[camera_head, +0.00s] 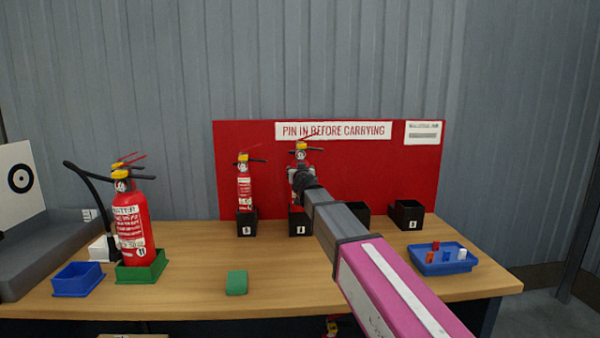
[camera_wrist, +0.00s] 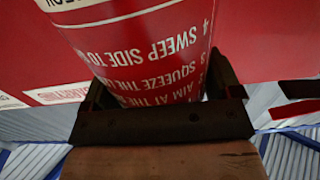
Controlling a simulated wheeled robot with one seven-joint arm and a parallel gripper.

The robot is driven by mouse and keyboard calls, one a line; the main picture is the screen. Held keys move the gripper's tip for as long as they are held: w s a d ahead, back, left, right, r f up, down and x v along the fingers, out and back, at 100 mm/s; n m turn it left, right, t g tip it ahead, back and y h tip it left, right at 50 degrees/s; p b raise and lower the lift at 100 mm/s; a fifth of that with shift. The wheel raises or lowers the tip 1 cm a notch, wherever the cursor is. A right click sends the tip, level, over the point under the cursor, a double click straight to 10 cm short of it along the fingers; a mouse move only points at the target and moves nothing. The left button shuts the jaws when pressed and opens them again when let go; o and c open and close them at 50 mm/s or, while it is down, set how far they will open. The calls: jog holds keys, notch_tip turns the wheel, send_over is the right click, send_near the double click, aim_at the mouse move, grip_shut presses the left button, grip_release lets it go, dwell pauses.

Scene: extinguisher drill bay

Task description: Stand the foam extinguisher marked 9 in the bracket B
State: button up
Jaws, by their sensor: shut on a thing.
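My gripper (camera_head: 303,176) is shut on a red extinguisher (camera_head: 301,155) with a yellow collar and black handle. The bracket letters are too small to read surely.
Another extinguisher (camera_head: 244,190) stands in the leftmost bracket (camera_head: 246,230). Two brackets to the right, one partly behind my arm, look empty (camera_head: 407,215). A larger extinguisher (camera_head: 130,215) stands in a green tray (camera_head: 140,275). A green block (camera_head: 237,283) and a blue tray (camera_head: 430,268) lie on the table.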

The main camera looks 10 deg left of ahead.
jog(key=shift+f, duration=0.55)
dwell(0.5)
jog(key=o, duration=1.6)
jog(key=shift+f, duration=0.15)
jog(key=shift+s, duration=0.1)
jog(key=v, duration=1)
jog(key=shift+s, duration=0.35)
